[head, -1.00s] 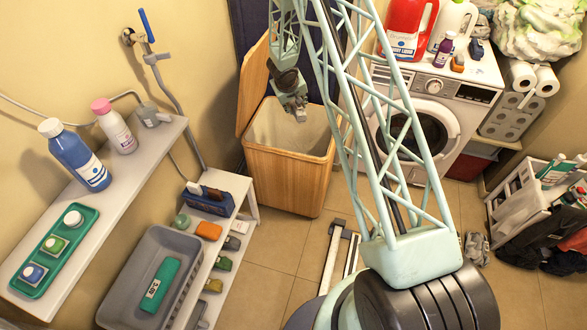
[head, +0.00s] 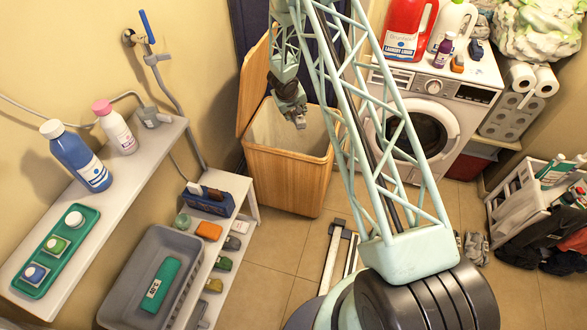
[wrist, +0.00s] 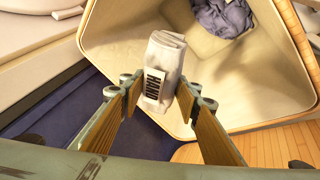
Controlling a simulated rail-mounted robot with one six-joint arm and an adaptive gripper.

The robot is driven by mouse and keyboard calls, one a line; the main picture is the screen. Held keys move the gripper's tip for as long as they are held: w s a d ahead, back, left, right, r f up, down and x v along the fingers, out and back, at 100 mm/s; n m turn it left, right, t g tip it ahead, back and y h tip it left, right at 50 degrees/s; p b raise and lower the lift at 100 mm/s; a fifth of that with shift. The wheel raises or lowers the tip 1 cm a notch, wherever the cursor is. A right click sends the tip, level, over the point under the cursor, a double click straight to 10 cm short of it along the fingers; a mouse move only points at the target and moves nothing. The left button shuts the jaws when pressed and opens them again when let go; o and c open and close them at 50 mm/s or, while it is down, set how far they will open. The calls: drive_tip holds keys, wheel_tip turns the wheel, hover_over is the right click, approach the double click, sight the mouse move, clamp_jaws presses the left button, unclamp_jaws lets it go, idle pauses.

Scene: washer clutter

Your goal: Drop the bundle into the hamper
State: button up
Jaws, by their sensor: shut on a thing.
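The bundle (wrist: 162,72) is a pale grey-white rolled cloth with a black-and-white label. My gripper (wrist: 158,88) is shut on it, with one finger on each side, in the wrist view. The hamper (head: 285,182) is a wooden bin with a pale lining and its lid tilted up at the back left. In the head view my gripper (head: 299,120) is over the hamper's open mouth. The hamper's lining (wrist: 130,40) shows beyond the bundle in the wrist view. The bundle is too small to make out clearly in the head view.
A crumpled blue-grey cloth (wrist: 222,15) lies inside the hamper. The washer (head: 430,115) stands to the right of the hamper, with bottles on top. A low shelf with a grey basin (head: 150,275) is at the left. Floor is open in front of the hamper.

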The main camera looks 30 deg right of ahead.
drive_tip(key=o, duration=1)
drive_tip(key=shift+r, duration=0.15)
drive_tip(key=shift+v, duration=5.9)
